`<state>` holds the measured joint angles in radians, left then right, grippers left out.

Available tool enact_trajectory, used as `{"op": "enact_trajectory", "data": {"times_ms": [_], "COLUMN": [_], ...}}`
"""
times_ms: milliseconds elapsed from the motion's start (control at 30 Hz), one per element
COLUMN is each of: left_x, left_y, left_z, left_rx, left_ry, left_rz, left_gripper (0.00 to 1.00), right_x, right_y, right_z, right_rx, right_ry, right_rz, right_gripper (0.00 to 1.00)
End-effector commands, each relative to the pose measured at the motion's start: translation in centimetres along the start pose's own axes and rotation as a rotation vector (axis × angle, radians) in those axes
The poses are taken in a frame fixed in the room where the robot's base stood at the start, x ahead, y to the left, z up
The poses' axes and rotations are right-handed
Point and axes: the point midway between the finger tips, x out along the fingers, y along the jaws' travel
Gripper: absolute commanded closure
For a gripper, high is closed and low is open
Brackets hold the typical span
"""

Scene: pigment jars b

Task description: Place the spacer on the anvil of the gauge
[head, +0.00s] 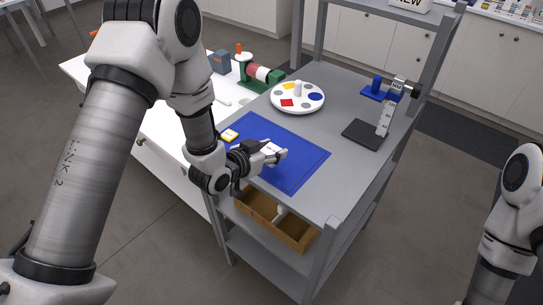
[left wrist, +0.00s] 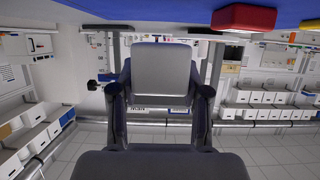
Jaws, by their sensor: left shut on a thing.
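My left gripper (head: 275,153) is shut on a pale block, which I take to be the spacer (head: 268,147), low over the blue mat (head: 305,160). In the left wrist view the spacer (left wrist: 165,75) sits between the two fingers (left wrist: 163,100), its broad light-grey face showing. The gauge (head: 384,118) stands at the right of the grey bench top, with an upright white scale and a dark flat plate (head: 362,135) at its foot. I cannot tell for certain which part is the anvil. My right gripper is out of view.
A white round tray (head: 298,108) with coloured patches stands behind the mat. A small yellow-and-white piece (head: 229,134) lies at the mat's left corner. A blue stand (head: 375,92) is behind the gauge. Bare grey bench top lies between mat and gauge.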

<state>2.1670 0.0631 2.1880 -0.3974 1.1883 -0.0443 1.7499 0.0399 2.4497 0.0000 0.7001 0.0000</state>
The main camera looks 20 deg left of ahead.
Motion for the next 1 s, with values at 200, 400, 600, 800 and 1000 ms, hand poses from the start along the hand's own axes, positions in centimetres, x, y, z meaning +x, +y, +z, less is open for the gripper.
{"op": "enact_trajectory", "data": {"times_ms": [200, 400, 600, 800, 1000], "left_x": [1.3, 1.4, 1.5, 1.5, 0.9], "left_y": [-0.1, -0.1, 0.0, 0.0, -0.1], "left_z": [3.0, 3.2, 3.4, 3.4, 3.4], "left_rx": [-0.001, 0.0, 0.0, 0.0, -0.002], "left_ry": [-0.002, 0.002, 0.001, 0.001, 0.0], "left_rz": [0.0, 0.0, 0.0, 0.0, -0.001], "left_gripper": [0.98, 0.98, 0.29, 0.29, 0.29], "right_x": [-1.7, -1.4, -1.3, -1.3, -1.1], "right_y": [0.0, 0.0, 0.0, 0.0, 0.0], "right_z": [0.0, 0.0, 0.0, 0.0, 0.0], "right_rx": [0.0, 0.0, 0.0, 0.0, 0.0], "right_ry": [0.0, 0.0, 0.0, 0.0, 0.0], "right_rz": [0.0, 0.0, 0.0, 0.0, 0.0], "right_gripper": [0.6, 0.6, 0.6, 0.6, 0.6]}}
